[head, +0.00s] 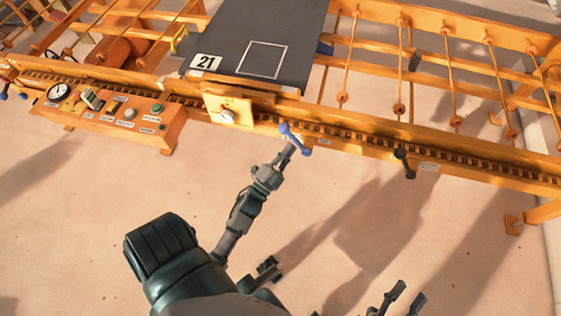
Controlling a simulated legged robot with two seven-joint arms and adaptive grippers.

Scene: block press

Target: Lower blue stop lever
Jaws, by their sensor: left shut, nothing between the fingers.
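The blue stop lever (296,138) is mounted on the front face of the orange press rail, just right of the yellow-orange plate with a round knob. It slants down to the right. My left gripper (288,148) is shut with nothing held. Its fingertips are at the lever, touching it or very close; I cannot tell which. My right gripper (403,296) is at the bottom edge, its two fingers spread apart and empty, far below the rail.
A black lever (403,163) is on the rail further right. An orange control box (130,118) with a gauge and buttons stands left. A dark board marked 21 (262,30) lies on the frame. The floor (60,220) in front is clear.

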